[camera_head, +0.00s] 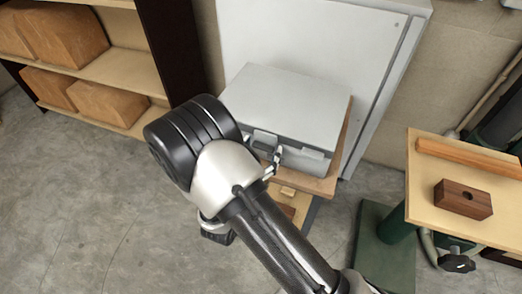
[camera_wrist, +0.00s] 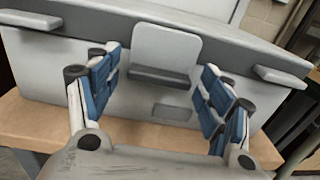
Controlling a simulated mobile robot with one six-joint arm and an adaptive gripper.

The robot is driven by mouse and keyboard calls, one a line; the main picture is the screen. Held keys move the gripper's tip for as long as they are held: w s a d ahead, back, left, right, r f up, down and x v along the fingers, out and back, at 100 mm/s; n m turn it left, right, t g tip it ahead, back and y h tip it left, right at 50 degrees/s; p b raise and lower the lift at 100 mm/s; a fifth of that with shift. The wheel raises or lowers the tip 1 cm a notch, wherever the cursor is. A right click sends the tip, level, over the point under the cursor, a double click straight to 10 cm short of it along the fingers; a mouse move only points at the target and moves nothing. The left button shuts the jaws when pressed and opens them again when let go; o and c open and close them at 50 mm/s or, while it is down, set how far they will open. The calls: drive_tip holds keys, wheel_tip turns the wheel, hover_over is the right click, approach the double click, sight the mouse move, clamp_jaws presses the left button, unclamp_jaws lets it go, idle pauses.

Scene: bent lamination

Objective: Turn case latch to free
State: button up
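A light grey case (camera_head: 290,105) with its lid shut sits on a small wooden-topped stand in the head view. Its front face fills much of the wrist view (camera_wrist: 255,75). A grey plate-like latch (camera_wrist: 166,48) is at the middle of the front, upright, with a darker ledge at its lower edge. My gripper (camera_wrist: 160,88) is open and empty, its blue-padded fingers on either side of the latch's lower part, apart from each other. I cannot tell whether they touch the case. In the head view my gripper (camera_head: 275,161) is at the case front, partly hidden by my wrist.
Two grey tabs flank the latch, left (camera_wrist: 30,19) and right (camera_wrist: 281,76). The wooden stand top (camera_head: 325,185) extends below the case. A white cabinet (camera_head: 300,35) stands behind. Shelves (camera_head: 95,70) are left; a workbench (camera_head: 430,200) with wooden blocks is right. Floor at left is clear.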

sight(257, 136)
drive_tip(key=c, duration=0.9)
drive_tip(key=shift+o, duration=0.2)
drive_tip(key=shift+a+m, duration=0.1)
drive_tip(key=shift+m, duration=0.2)
drive_tip(key=m+b, duration=0.2)
drive_tip(key=m, duration=0.1)
drive_tip(key=shift+w+a, duration=0.15)
drive_tip(key=shift+a, duration=0.1)
drive_tip(key=m+b, duration=0.1)
drive_tip(key=m, duration=0.1)
drive_tip(key=shift+w+a+m+b, duration=0.1)
drive_tip(key=shift+a+m+b, duration=0.15)
drive_tip(key=shift+m+b, duration=0.15)
drive_tip(key=m, duration=0.2)
drive_tip(key=r+m, duration=0.1)
drive_tip(key=m, duration=0.3)
drive_tip(key=shift+w+a+r+b, duration=0.15)
drive_tip(key=shift+a+b, duration=0.15)
drive_tip(key=shift+a, duration=0.1)
drive_tip(key=m, duration=0.2)
drive_tip(key=r+m, duration=0.1)
drive_tip(key=m, duration=0.2)
drive_tip(key=shift+a, duration=0.1)
drive_tip(key=shift+m, duration=0.4)
